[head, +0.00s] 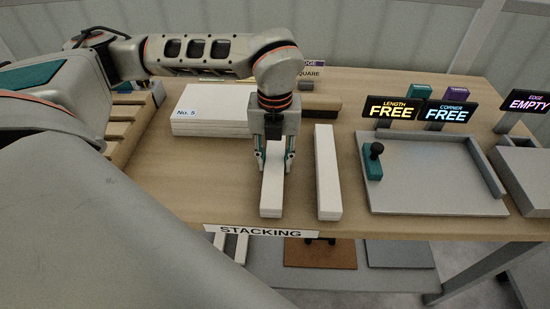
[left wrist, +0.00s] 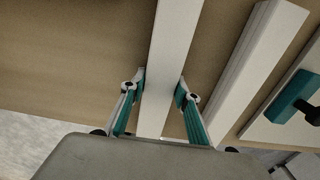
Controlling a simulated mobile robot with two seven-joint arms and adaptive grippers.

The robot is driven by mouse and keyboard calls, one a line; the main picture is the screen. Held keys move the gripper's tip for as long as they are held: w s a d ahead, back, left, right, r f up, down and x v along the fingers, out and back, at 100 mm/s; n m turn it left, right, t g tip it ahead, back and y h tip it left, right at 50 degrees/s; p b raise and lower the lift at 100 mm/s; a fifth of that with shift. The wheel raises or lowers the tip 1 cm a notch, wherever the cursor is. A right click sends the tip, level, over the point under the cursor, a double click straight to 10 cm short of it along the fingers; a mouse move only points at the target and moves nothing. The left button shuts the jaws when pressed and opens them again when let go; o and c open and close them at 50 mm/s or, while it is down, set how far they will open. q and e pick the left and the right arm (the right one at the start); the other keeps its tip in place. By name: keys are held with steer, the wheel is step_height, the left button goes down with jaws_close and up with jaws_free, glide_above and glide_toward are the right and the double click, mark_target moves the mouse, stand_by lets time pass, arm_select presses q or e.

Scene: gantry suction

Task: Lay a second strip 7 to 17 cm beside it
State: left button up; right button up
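One white strip (head: 271,195) lies lengthwise on the wooden table, its near end close to the front edge. My left gripper (head: 275,168) points down over it, with one finger on each long side. In the left wrist view my left gripper (left wrist: 161,86) has both fingertips against the sides of this strip (left wrist: 172,45), with no clear gap. A second white strip (head: 327,172) lies to its right, roughly parallel and apart from it; it also shows in the left wrist view (left wrist: 245,70). My right gripper is not in view.
A white stack marked No. 5 (head: 212,108) stands behind on the left. A grey tray (head: 430,190) with a teal black-knobbed block (head: 372,162) is on the right, near signs reading FREE (head: 392,111). A STACKING label (head: 261,231) is on the front edge.

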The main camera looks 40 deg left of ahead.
arm_select(q)
steer(key=o, duration=0.5)
step_height(320, 180, up, 12)
steer(key=shift+r, duration=0.1)
